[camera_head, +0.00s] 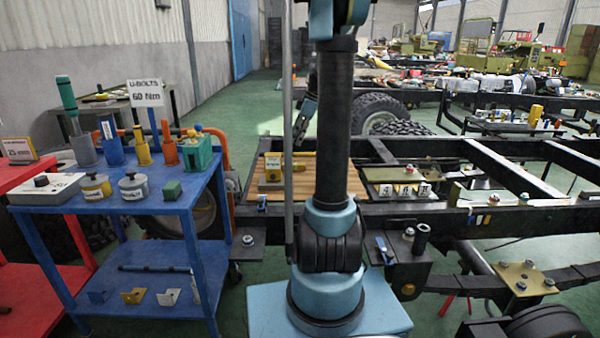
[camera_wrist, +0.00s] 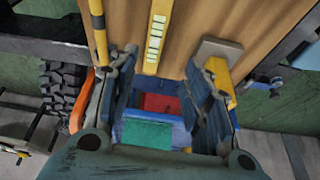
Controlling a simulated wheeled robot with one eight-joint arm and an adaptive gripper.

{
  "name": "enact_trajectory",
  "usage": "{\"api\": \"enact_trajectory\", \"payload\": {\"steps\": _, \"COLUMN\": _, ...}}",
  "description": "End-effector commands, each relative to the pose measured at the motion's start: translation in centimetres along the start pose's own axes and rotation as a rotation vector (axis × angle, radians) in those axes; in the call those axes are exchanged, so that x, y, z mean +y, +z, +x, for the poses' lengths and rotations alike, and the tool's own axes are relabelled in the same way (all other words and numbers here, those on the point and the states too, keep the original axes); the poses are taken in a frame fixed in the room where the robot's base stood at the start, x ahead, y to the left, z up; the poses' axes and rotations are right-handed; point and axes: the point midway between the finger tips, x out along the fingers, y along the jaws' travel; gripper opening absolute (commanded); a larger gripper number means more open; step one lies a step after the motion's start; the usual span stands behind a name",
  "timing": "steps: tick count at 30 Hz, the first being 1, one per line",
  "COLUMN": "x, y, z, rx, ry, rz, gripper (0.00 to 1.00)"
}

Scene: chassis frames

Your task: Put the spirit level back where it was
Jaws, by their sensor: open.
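My gripper (camera_wrist: 165,70) is open in the wrist view, its two fingers spread apart with nothing held between them. A yellow bar with a pale marked strip (camera_wrist: 156,36) lies on the wooden board (camera_wrist: 185,15) beyond the fingertips; it may be the spirit level, but I cannot be sure. A grey block with a yellow part (camera_wrist: 222,72) sits by the right finger. A yellow rod (camera_wrist: 98,30) shows by the left finger. Red, blue and green surfaces show between the fingers, and I cannot tell what they are. In the head view, my arm hides part of the board (camera_head: 330,183).
A blue cart (camera_head: 120,210) with several tools and a U-bolts sign (camera_head: 146,93) stands at left, beside a red cart (camera_head: 30,290). The dark chassis frame (camera_head: 470,215) runs to the right with brackets and bolts.

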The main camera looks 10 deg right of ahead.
Motion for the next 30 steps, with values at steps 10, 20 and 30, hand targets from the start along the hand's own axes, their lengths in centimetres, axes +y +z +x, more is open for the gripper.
{"api": "enact_trajectory", "payload": {"steps": 10, "x": -9.9, "y": -0.9, "z": -0.3, "rx": -0.079, "ry": 0.041, "rz": 0.285, "gripper": 0.45}}
{"api": "enact_trajectory", "payload": {"steps": 20, "x": -19.6, "y": 0.1, "z": 1.1, "rx": -0.142, "ry": 0.117, "rz": 0.585, "gripper": 0.45}}
{"api": "enact_trajectory", "payload": {"steps": 30, "x": -28.4, "y": 2.9, "z": 4.2, "rx": -0.175, "ry": 0.224, "rz": 0.884, "gripper": 0.45}}
